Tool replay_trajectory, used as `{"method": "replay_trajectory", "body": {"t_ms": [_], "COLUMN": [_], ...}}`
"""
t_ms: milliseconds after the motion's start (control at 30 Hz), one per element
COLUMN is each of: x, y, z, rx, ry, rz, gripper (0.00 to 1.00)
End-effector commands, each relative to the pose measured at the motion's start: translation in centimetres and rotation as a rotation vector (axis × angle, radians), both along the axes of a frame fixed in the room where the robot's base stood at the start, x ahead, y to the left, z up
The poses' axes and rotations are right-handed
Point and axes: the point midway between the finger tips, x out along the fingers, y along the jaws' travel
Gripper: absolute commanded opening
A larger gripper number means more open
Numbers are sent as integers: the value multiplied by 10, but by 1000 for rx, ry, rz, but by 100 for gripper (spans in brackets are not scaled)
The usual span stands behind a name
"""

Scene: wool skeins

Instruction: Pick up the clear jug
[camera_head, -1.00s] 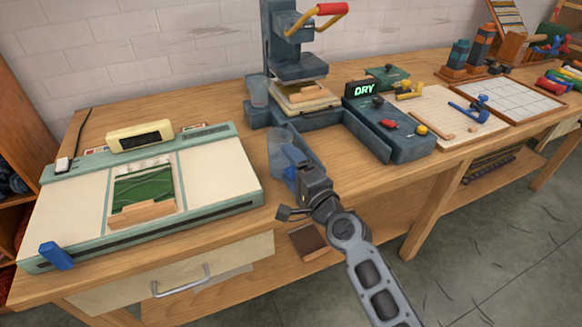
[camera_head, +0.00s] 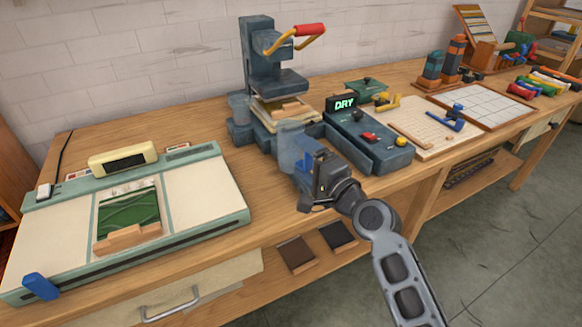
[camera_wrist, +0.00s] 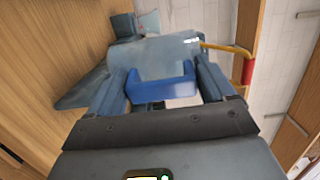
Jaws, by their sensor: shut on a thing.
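The clear jug (camera_head: 290,136) is a see-through, bluish vessel with a blue handle (camera_head: 303,161). It is in front of the press in the head view. My gripper (camera_head: 309,170) is shut on the jug's blue handle. In the wrist view, the blue handle (camera_wrist: 160,89) sits between my two fingers, and the pale clear body (camera_wrist: 160,52) shows beyond it. The jug appears raised off the bench, but its bottom edge is hard to make out.
The dark press (camera_head: 262,75) with a red-gripped lever stands behind the jug. Another clear vessel (camera_head: 238,106) stands at its left. A box with a "DRY" display (camera_head: 370,140) is close on the right. A cream and green machine (camera_head: 205,195) lies left. Bare bench (camera_head: 262,190) lies between.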

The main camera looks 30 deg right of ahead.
Motion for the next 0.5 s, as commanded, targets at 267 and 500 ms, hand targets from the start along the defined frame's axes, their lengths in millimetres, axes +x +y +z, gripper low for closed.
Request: {"method": "replay_trajectory", "body": {"t_ms": [267,500], "x": [-10,-16], "y": [-24,-37], "z": [16,25], "rx": [0,0], "ry": [-3,-2], "rz": [-2,-2], "gripper": [38,38]}}
